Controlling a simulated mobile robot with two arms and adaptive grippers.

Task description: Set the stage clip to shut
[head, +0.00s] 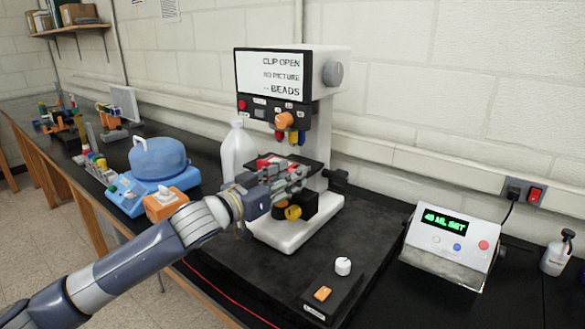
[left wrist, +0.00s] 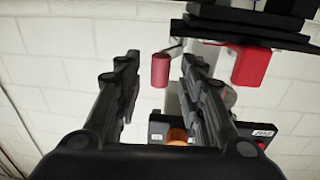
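The microscope (head: 322,85) stands on the bench, and its screen (head: 270,73) reads "CLIP OPEN", "NO PICTURE" and "BEADS". Its dark stage (head: 312,166) carries red parts of the stage clip (head: 270,160), partly hidden by my gripper in the head view. My left gripper (head: 303,177) is at the front of the stage. In the left wrist view, the fingers (left wrist: 158,66) are apart, with a red cylindrical tab (left wrist: 161,70) showing in the gap; I cannot tell whether they touch it. A red block (left wrist: 251,64) lies to its right. My right gripper is out of view.
A white jug (head: 238,150) stands behind my left gripper. A blue-lidded device (head: 158,160) is to the left. A small control box (head: 332,290) lies in front, and a display unit (head: 447,240) and bottle (head: 556,252) stand right.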

